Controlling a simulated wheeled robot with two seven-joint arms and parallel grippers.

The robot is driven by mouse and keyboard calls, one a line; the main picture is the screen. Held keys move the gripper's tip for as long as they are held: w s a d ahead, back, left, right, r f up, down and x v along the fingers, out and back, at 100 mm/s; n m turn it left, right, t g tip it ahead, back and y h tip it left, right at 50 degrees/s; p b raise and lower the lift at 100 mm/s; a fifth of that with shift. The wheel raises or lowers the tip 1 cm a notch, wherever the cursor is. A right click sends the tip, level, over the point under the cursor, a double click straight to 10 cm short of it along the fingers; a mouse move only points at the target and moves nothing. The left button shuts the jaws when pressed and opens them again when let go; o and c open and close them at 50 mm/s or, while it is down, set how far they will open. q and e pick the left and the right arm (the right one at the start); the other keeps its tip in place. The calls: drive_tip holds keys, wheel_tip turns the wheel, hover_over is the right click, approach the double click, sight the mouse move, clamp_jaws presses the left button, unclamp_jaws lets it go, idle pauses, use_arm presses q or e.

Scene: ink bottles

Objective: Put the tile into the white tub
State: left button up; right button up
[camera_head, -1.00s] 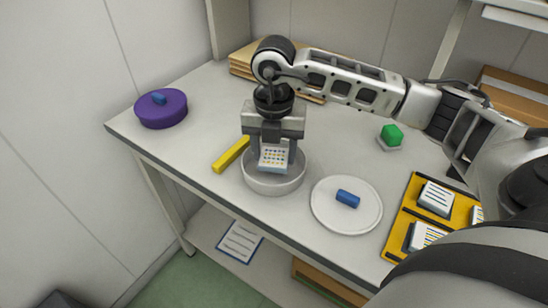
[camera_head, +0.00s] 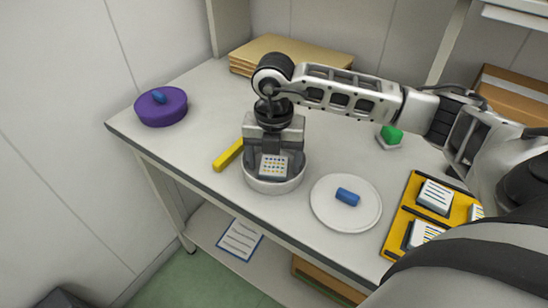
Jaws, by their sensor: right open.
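The white tub (camera_head: 272,188) stands near the front edge of the table. The tile (camera_head: 273,166), pale with rows of small coloured marks, is inside the tub's rim. My right gripper (camera_head: 274,163) points down into the tub, with its fingers on either side of the tile. Its jaws are open, and part of the tub's inside is hidden behind it. My left gripper is not in view.
A yellow bar (camera_head: 228,155) lies just left of the tub. A white plate (camera_head: 328,210) with a blue piece (camera_head: 347,197) is close on the right. A yellow tray (camera_head: 398,236) with striped blocks is farther right. A purple round container (camera_head: 161,109) stands at the far left.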

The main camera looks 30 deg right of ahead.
sight(274, 165)
wheel_tip(274, 165, up, 12)
drive_tip(key=shift+r+b, duration=0.2)
drive_tip(key=shift+b, duration=0.15)
drive_tip(key=shift+f, duration=0.1)
idle(0.4)
